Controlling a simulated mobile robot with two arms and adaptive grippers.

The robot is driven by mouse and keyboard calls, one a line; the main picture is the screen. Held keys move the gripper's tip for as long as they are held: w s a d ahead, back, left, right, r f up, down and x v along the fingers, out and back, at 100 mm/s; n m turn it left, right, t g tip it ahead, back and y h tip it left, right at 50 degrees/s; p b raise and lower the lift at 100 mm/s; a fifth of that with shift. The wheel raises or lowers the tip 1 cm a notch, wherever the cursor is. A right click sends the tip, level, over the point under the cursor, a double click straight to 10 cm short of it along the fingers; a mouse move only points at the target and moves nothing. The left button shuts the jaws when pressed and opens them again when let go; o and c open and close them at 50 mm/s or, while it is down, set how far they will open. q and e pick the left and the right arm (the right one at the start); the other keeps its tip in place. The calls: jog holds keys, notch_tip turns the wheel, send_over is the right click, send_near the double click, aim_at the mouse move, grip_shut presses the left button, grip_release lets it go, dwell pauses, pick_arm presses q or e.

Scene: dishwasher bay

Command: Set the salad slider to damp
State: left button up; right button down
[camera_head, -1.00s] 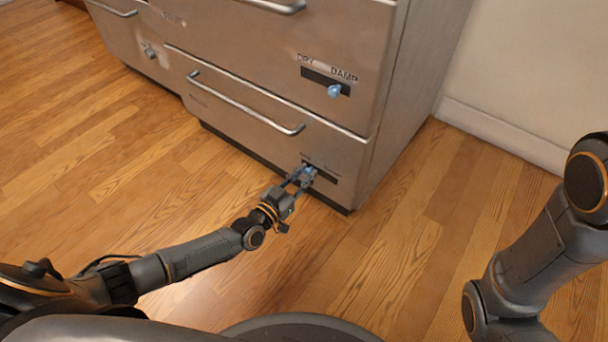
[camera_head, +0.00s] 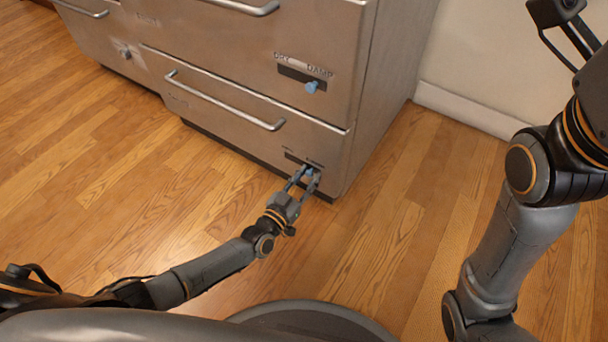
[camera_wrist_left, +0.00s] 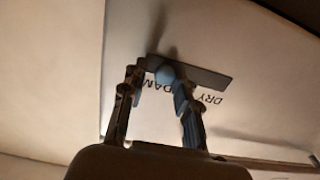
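The lower drawer's slider has a blue knob (camera_head: 309,173) on a dark slot (camera_head: 292,156), low on the drawer front. In the left wrist view the knob (camera_wrist_left: 164,74) sits near the DAMP end of the slot (camera_wrist_left: 210,79), away from DRY. My left gripper (camera_head: 303,179) is at this slider, with its fingers spread on either side of the knob. In the left wrist view the knob is close to the right-hand finger; contact is unclear. My right gripper (camera_head: 580,40) is raised at the top right, partly cut off. The drawer name labels are too small to read.
The upper drawer has its own DRY–DAMP slider with a blue knob (camera_head: 311,87) at the DAMP side. Bar handles (camera_head: 225,100) project from the steel drawers. A further knob (camera_head: 125,54) is at the left. Wooden floor (camera_head: 390,220) is clear right of the cabinet.

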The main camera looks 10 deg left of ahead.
pick_arm(q)
jog(key=shift+o, duration=0.8)
jog(key=v, duration=1.2)
